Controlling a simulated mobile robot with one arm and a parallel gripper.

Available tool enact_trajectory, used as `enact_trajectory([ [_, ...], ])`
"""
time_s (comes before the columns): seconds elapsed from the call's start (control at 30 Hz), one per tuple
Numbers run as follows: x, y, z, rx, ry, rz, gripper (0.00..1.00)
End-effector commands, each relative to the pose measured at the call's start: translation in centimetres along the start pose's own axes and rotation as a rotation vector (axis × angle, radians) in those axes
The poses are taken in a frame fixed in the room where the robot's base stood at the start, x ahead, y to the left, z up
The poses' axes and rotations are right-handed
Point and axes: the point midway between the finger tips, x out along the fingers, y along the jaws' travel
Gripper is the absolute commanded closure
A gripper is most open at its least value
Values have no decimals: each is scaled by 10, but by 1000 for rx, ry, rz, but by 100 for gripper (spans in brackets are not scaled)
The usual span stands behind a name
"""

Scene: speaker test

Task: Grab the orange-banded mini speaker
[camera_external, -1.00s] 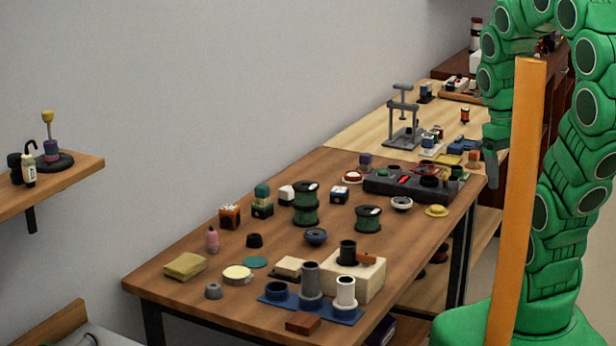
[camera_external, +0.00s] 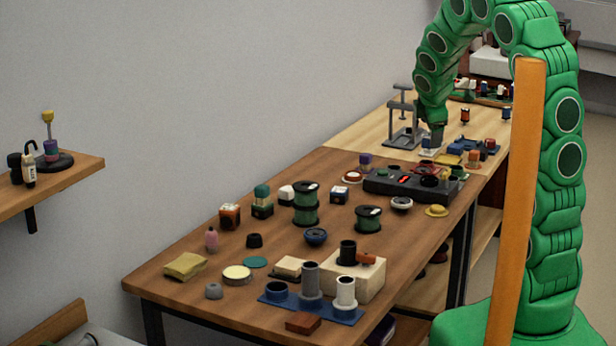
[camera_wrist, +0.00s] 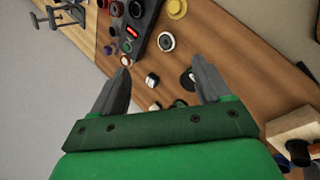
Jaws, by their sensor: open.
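A small box with orange sides and a dark, partly pale top (camera_external: 230,217), which looks like the orange-banded mini speaker, stands on the left part of the brown table in the external view. Its band is too small to make out clearly. I cannot pick it out in the wrist view. My gripper (camera_external: 432,143) is far to the right of it and further back, above the pale table near the grey stand. In the wrist view my gripper (camera_wrist: 160,75) has its two fingers wide apart, with nothing held between them.
Near the box are a green-topped block (camera_external: 262,202), a pink bottle (camera_external: 211,239) and a green wire spool (camera_external: 305,213). A dark instrument (camera_external: 400,186) lies across the brown table's far end. A grey stand (camera_external: 402,138) rises beside my gripper. Bare wood surrounds several items.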

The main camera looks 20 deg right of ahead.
Motion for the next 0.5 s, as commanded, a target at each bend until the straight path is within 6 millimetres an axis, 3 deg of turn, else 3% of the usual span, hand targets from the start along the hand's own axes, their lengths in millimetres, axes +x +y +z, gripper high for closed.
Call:
enact_trajectory([
  [0.2,40,48,-53,-327,65,141,23],
  [0.5,86,91,-143,-772,152,354,23],
])
